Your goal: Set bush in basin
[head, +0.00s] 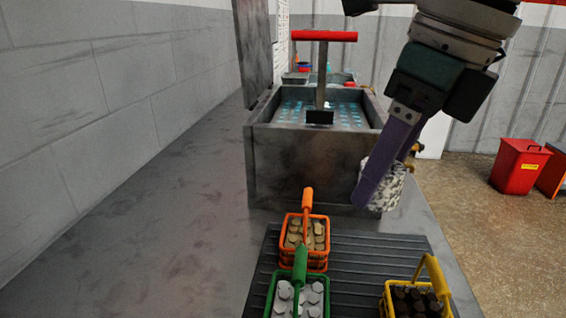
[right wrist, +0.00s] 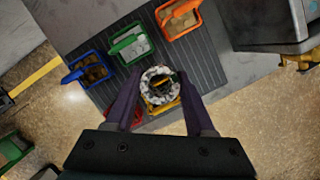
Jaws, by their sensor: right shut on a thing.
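The bush (head: 388,188), a short speckled white-and-grey sleeve, is between the purple fingers of my right gripper (head: 370,192). In the right wrist view the bush (right wrist: 160,71) shows end-on as a ring, with a yellow basket seen through its hole. My right gripper is shut on it and holds it at the right front corner of a grey open-topped tank (head: 300,165), which looks like the basin. The tank has blue spots inside and a red-topped T-handle (head: 322,70) standing in it. My left gripper is not in view.
A dark ribbed mat (head: 350,262) in front of the tank bears an orange basket (head: 317,262), a green basket (head: 272,300) and a yellow basket (head: 443,290). A blue basket (right wrist: 88,70) shows in the wrist view. Red bins (head: 518,168) stand on the floor at right. The bench's left side is clear.

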